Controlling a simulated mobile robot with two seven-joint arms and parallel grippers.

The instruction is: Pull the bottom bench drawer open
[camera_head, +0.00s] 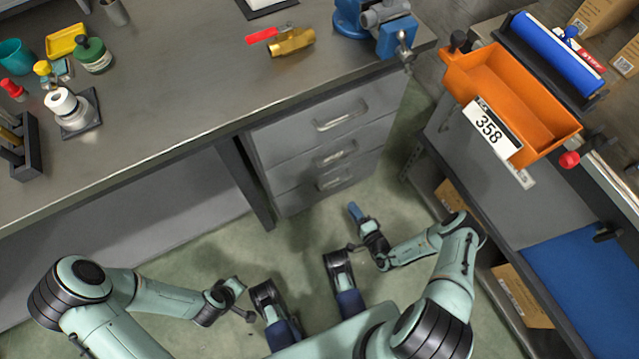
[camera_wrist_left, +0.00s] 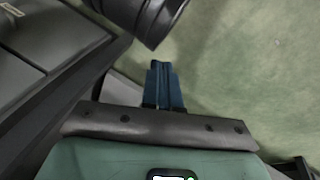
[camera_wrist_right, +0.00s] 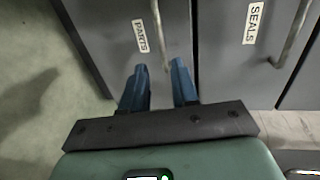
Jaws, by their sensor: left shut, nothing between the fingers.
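The bench drawers form a grey stack of three under the bench top. The bottom drawer (camera_wrist_right: 120,35) is labelled PARTS in the right wrist view, at the floor side. Its bar handle (camera_wrist_right: 158,32) also shows in the head view (camera_head: 335,180). My right gripper (camera_wrist_right: 159,70) is open, its blue fingertips to either side of the handle's near end in the picture; whether they touch is unclear. In the head view the right gripper (camera_head: 355,212) is just in front of the drawers. My left gripper (camera_wrist_left: 162,68) is shut and empty, over the floor away from the drawers.
The bench top (camera_head: 190,95) holds several items and a blue vise (camera_head: 375,25). At the right stands another table with an orange bin (camera_head: 490,75). Green floor (camera_head: 295,240) is free before the drawers.

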